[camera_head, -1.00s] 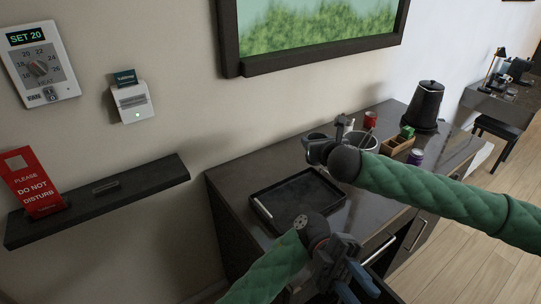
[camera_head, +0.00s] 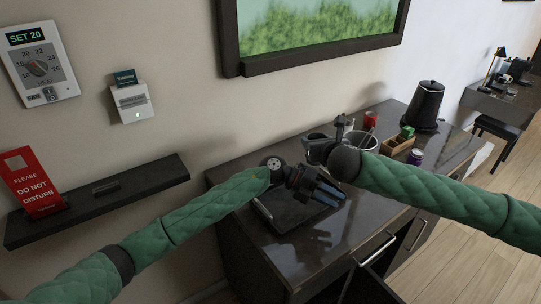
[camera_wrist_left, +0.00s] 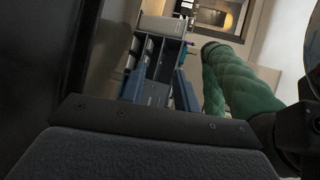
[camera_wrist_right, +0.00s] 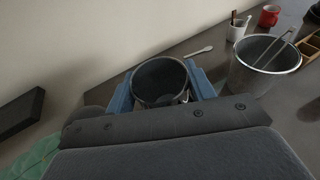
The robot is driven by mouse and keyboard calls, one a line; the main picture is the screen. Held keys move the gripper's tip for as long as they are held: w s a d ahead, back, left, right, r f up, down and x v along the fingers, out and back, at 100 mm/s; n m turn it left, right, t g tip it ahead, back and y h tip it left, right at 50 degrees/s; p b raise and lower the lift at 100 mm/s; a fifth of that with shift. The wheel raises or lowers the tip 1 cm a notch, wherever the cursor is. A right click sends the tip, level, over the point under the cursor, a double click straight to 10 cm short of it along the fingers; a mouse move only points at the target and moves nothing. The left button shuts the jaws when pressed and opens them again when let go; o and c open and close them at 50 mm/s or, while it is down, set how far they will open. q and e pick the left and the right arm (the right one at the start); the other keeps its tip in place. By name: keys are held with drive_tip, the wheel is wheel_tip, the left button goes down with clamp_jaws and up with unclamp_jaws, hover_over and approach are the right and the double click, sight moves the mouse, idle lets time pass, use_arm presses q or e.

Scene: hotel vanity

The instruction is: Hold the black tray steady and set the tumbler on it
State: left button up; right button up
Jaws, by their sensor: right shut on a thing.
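The black tray (camera_head: 284,214) lies flat on the dark vanity top in the head view, partly covered by my left arm and gripper. My left gripper (camera_head: 328,192) is over the tray's right part with its blue fingers apart and nothing seen between them. Whether it touches the tray cannot be told. My right gripper (camera_wrist_right: 165,82) is shut on the dark grey tumbler (camera_wrist_right: 160,72), whose open rim shows between the blue fingers in the right wrist view. In the head view my right gripper (camera_head: 318,146) is just behind the tray, near the wall.
A metal bucket (camera_wrist_right: 264,64) with tongs stands right of the tumbler. A white cup (camera_wrist_right: 238,28), red mug (camera_wrist_right: 270,15) and spoon (camera_wrist_right: 198,52) are behind it.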

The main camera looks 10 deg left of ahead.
use_arm(q)
drive_tip(key=shift+w+a+m, duration=0.15)
drive_tip(key=shift+w+a, duration=0.15)
drive_tip(key=shift+w, duration=0.2)
drive_tip(key=shift+w+a+m, duration=0.15)
drive_tip(key=shift+w+a, duration=0.1)
drive_tip(key=shift+w, duration=0.2)
drive_tip(key=shift+w+a+m+t+y, duration=0.3)
drive_tip(key=shift+a+m+y, duration=0.1)
drive_tip(key=shift+y, duration=0.2)
drive_tip(key=w+a+r+m+t+y, duration=0.2)
drive_tip(key=w+a+r+y, duration=0.15)
drive_tip(key=a+y, duration=0.45)
drive_tip(key=w+a+r+m+t+y, duration=0.1)
drive_tip(key=w+a+r+m+y, duration=0.1)
drive_tip(key=w+a+y, duration=0.5)
drive_tip(key=f, duration=0.4)
drive_tip(key=s+a+f+h, duration=0.1)
drive_tip(key=f, duration=0.2)
drive_tip(key=s+a+f+h, duration=0.1)
drive_tip(key=f, duration=0.3)
drive_tip(key=shift+s+a+f, duration=0.15)
drive_tip(key=shift+s+f, duration=0.05)
drive_tip(key=shift+f, duration=0.15)
clamp_jaws()
